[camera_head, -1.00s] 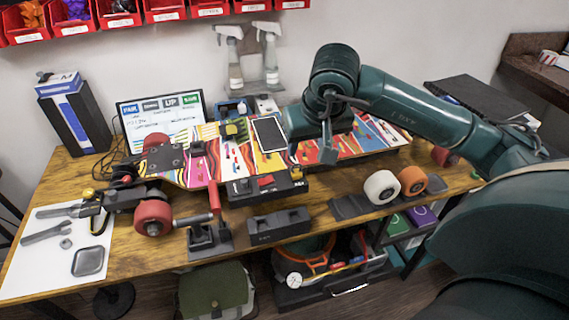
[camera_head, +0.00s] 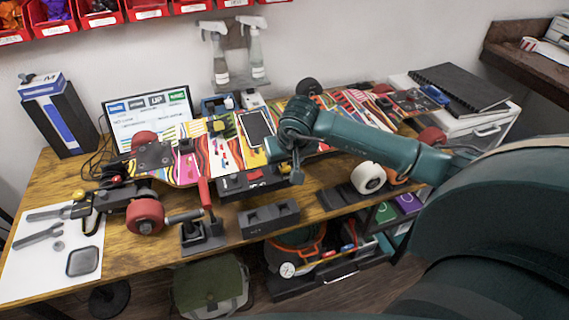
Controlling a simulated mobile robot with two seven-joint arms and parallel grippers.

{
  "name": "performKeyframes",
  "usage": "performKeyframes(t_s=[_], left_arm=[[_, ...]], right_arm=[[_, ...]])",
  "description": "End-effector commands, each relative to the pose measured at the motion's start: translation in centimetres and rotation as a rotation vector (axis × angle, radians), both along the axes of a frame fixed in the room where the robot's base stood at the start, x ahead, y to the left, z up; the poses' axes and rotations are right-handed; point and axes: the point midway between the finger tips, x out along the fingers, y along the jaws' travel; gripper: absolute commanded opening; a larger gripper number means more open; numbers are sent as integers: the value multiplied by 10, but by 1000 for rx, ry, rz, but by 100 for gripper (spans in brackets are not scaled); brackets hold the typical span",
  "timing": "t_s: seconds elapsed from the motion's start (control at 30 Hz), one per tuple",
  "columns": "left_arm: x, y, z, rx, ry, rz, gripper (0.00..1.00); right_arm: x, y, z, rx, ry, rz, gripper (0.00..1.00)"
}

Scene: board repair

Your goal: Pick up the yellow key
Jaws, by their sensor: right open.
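I cannot make out a clear key shape. A small yellow piece (camera_head: 217,126) lies on the colourful skateboard deck (camera_head: 185,173), left of a dark phone-like device (camera_head: 256,128). Another yellow, knob-like piece (camera_head: 78,194) is at the left end of the bench, beside the skateboard truck. My right gripper (camera_head: 284,163) is over the front edge of the deck, right of the phone-like device, with its fingers apart. I see nothing held between them. It hides part of the deck. My left gripper is out of view.
A red wheel (camera_head: 145,215), a red-handled tool (camera_head: 204,193) and a black block (camera_head: 270,219) stand along the front of the wooden bench (camera_head: 130,253). A white wheel (camera_head: 368,177) is at the right. A white sheet with wrenches (camera_head: 30,273) lies left.

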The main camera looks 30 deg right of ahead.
Motion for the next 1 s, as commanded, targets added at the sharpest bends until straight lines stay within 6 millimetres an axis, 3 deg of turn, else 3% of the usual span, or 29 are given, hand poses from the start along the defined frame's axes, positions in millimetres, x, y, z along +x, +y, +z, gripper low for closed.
performKeyframes(t_s=[0.2, 0.77, 1.0], left_arm=[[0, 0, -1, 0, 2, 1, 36], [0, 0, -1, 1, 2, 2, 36], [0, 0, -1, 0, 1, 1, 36]], right_arm=[[0, 0, 0, 1, -1, 0, 46], [0, 0, 0, 1, -1, 0, 0], [0, 0, 1, 0, -2, 0, 0]])
